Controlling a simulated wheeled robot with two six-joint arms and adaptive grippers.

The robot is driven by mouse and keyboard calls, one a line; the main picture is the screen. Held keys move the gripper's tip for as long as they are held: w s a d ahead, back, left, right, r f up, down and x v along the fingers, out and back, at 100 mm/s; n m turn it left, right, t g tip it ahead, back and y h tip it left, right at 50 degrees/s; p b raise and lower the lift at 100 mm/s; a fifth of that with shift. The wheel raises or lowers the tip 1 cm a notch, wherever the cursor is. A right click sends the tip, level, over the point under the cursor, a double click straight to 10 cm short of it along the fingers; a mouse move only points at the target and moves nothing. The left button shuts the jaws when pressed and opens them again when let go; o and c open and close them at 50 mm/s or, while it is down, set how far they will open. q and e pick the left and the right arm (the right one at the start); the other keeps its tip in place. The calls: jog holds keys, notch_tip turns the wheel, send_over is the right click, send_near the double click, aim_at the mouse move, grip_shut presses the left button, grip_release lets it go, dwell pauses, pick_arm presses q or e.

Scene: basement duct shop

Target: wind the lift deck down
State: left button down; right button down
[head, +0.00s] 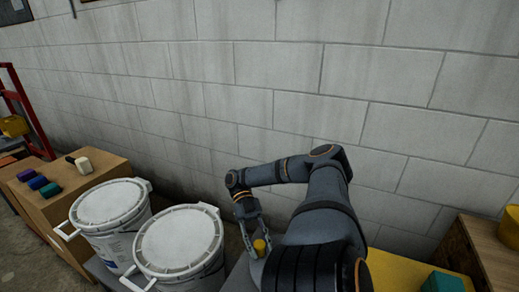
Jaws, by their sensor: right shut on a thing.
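My right gripper (256,238) points down in front of the block wall, just right of the nearer white bucket. It is shut on a small yellow knob (260,245). What the knob is attached to is hidden behind my arm and below the picture edge. A grey flat surface (103,271) shows under the buckets; I cannot tell whether it is the lift deck. A yellow flat surface (400,268) shows to the right of my arm. My left gripper is not in view.
Two lidded white buckets (110,205) (178,240) stand left of my gripper. Further left is a wooden box (95,180) with small coloured blocks and a cream-headed tool (83,164). A teal block (443,282) and a wooden crate (490,250) are at right. The wall is close behind.

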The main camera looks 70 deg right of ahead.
jog(key=c, duration=1)
grip_release()
